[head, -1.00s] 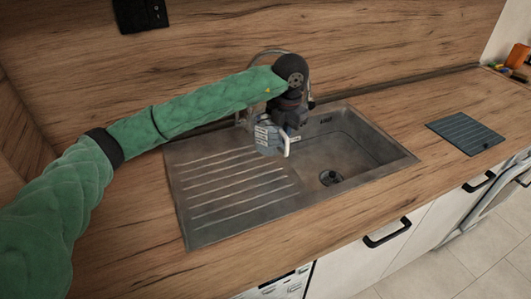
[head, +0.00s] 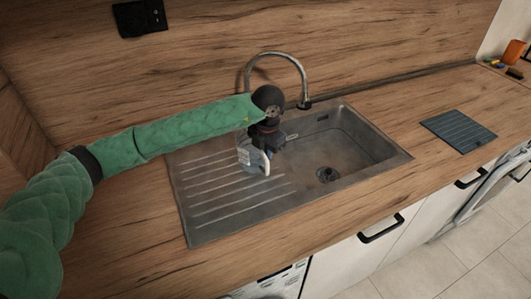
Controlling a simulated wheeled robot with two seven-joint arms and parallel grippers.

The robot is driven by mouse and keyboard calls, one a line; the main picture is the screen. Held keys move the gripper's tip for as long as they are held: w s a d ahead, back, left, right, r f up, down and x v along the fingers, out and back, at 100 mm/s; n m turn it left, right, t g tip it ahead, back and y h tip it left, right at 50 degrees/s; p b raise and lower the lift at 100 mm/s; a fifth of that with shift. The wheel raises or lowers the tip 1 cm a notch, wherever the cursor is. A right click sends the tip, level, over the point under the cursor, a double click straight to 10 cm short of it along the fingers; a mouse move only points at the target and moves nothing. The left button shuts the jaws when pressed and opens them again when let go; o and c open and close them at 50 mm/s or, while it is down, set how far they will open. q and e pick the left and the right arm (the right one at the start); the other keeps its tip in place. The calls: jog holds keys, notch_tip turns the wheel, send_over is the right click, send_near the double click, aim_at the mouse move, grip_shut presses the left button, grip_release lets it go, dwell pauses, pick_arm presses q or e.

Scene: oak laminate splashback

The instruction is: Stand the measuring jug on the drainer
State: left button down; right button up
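The measuring jug (head: 246,154) is clear with pale markings and a white handle. In the head view it is at the back right part of the ribbed drainer (head: 222,205), beside the sink bowl. It looks upright, and I cannot tell whether its base touches the drainer. My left gripper (head: 267,146) is at the jug's right side, by its rim and handle. The wrist hides part of the jug, and the fingers are too small and dark to tell whether they are closed on it. My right gripper is not in view.
The sink bowl (head: 352,152) with its drain lies to the right of the drainer. A curved tap (head: 303,78) stands behind it. Most of the drainer's front and left is bare.

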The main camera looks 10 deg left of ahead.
pick_arm(q)
jog(key=shift+f, duration=0.35)
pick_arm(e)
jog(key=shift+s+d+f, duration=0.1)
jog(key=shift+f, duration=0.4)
pick_arm(q)
jog(key=shift+f, duration=0.1)
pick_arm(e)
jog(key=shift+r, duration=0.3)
pick_arm(q)
jog(key=c, duration=1.6)
grip_release()
jog(key=shift+c, duration=0.2)
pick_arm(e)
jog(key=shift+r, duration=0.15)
